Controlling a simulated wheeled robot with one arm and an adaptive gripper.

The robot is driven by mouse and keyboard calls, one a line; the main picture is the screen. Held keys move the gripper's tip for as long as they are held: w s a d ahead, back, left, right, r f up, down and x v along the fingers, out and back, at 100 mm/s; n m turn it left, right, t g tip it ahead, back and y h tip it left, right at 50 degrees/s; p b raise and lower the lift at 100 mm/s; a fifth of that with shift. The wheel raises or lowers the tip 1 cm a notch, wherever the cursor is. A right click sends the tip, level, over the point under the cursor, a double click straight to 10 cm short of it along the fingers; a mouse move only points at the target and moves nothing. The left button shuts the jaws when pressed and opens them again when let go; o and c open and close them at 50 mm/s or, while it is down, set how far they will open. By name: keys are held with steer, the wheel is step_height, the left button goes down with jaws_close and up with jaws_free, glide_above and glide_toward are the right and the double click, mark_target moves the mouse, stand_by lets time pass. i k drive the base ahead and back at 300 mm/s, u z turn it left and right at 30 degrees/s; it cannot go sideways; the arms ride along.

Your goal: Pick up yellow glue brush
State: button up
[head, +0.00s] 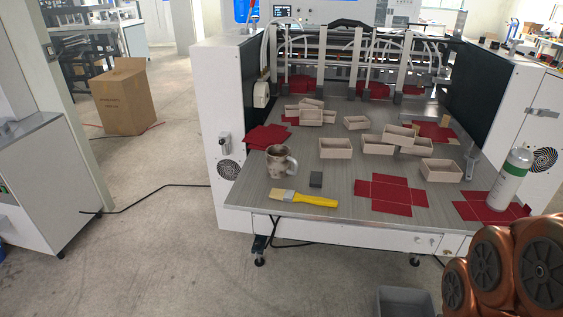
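The yellow glue brush (304,199) lies flat near the front edge of the machine's grey table (338,198). Its pale bristle end points left and its yellow handle points right. Nothing covers it. My arm's copper-coloured links show at the bottom right corner, to the right of the brush and apart from it. My gripper is not in view.
Red card blanks (391,194), several small open boxes (336,148) and a white-and-green bottle (510,178) occupy the table. A grey bin (405,302) stands on the floor in front.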

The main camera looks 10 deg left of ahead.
mark_target(289, 195)
steer(key=z, duration=1.45)
steer(key=i, duration=0.85)
steer(key=u, duration=3.9)
